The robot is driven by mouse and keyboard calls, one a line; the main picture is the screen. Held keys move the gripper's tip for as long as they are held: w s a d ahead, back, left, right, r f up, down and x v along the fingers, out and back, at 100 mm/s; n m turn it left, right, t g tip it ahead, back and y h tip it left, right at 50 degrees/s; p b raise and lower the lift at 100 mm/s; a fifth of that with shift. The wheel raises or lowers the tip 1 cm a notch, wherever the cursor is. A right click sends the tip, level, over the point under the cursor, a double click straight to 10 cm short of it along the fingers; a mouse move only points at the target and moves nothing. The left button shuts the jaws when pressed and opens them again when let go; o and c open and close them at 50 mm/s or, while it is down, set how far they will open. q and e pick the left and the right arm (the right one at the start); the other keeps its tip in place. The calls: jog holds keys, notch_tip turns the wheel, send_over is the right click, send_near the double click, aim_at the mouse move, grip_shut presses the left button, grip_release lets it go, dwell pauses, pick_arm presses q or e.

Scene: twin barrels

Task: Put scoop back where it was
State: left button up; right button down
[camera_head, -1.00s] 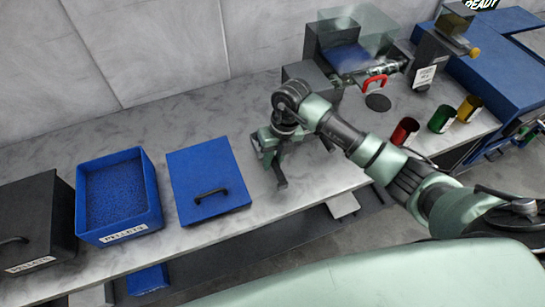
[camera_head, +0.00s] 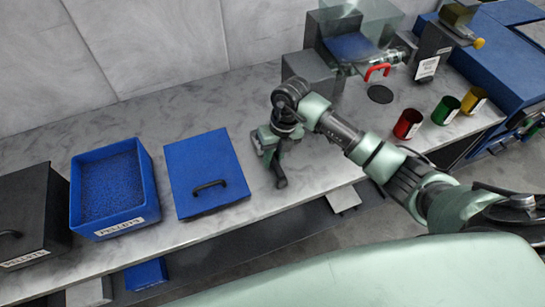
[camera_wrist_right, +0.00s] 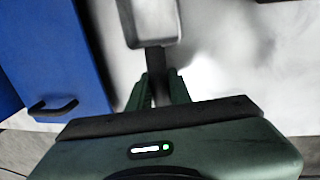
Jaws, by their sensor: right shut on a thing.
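My right gripper (camera_wrist_right: 158,88) is shut on the dark handle of the scoop (camera_wrist_right: 152,22) in the right wrist view. The scoop's grey, open-topped pan points away from the gripper, and the pan's far end is cut off by the frame. In the head view my right gripper (camera_head: 274,158) is over the counter, just right of the blue lid; the scoop is hard to make out there. My left gripper is not in view.
The pale marbled counter (camera_head: 335,172) holds a blue pellet bin (camera_head: 149,208), a blue lid (camera_head: 195,165) with a black handle, and a black box (camera_head: 42,232) at left. Red (camera_head: 406,125), green (camera_head: 444,111) and yellow (camera_head: 474,102) cups stand at right.

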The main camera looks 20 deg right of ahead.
jog(key=shift+f, duration=0.4)
jog(key=c, duration=1.2)
grip_release()
jog(key=shift+r, duration=0.1)
